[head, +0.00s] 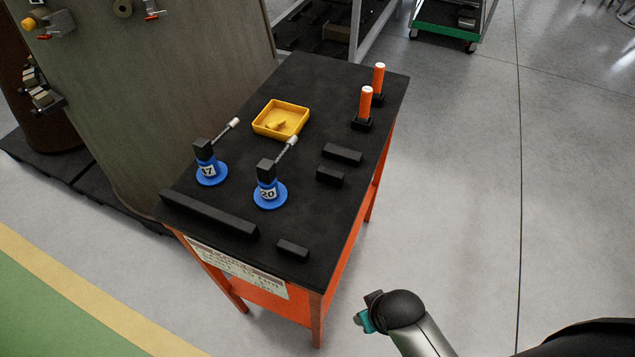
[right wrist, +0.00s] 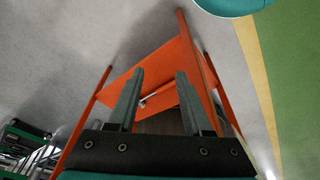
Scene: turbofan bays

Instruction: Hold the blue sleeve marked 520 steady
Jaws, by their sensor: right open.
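The blue sleeve whose visible digits read 20 (head: 268,188) stands upright on the black tabletop, on a round blue base. A black block sits on top of it, with a silver-tipped rod slanting up to the right. A second blue sleeve, with digits ending in 7 (head: 208,170), stands to its left with a similar block and rod. My right gripper (right wrist: 160,75) is open and empty in the right wrist view, facing the table's orange frame. In the head view my right arm is at the lower right, off the table, well apart from both sleeves. My left gripper is not in view.
The table (head: 235,95) has a yellow tray (head: 281,119), two orange-handled pieces in black holders (head: 366,102), and several black blocks. A long black bar (head: 208,214) lies along the front left. A tall curved panel (head: 150,90) stands beside the table. Floor to the right is clear.

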